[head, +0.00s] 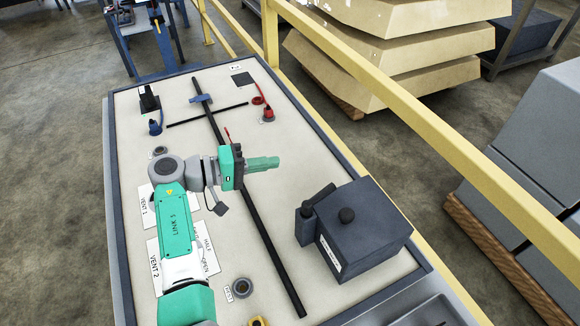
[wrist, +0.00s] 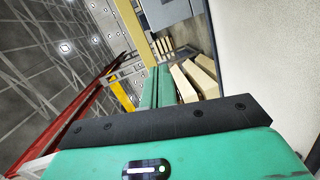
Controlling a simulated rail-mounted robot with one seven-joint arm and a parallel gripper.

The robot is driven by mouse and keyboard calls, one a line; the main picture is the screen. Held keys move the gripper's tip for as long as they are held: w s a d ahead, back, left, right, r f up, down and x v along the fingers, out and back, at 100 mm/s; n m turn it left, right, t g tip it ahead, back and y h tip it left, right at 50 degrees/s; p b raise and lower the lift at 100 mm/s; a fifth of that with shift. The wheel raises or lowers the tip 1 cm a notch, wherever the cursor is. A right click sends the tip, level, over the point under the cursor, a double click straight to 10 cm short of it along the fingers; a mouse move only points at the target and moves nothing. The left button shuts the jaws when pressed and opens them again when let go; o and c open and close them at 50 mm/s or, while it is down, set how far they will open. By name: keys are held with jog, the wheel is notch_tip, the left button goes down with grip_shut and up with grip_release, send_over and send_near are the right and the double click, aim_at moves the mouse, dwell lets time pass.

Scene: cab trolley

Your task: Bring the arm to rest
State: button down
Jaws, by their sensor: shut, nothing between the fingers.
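My gripper (head: 277,162) is at the end of my green and grey arm, above the middle of the pale panel (head: 190,95). Its green fingers point to the right in the head view and lie together with nothing between them. In the wrist view the two green fingers (wrist: 158,76) run side by side beyond the black gripper bar. My arm reaches up from the bottom of the head view over the left part of the panel and hides some of the labels there.
A dark box (head: 370,225) with a knob stands at the panel's right. A long black bar (head: 262,232) crosses the panel, passing behind my gripper in view. Red fittings (head: 268,115) and a blue fitting (head: 155,128) sit farther back. A yellow rail (head: 440,135) runs along the right side.

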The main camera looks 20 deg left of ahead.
jog(key=shift+s+a+r, duration=0.1)
jog(key=shift+s+a, duration=0.15)
jog(key=shift+a, duration=0.6)
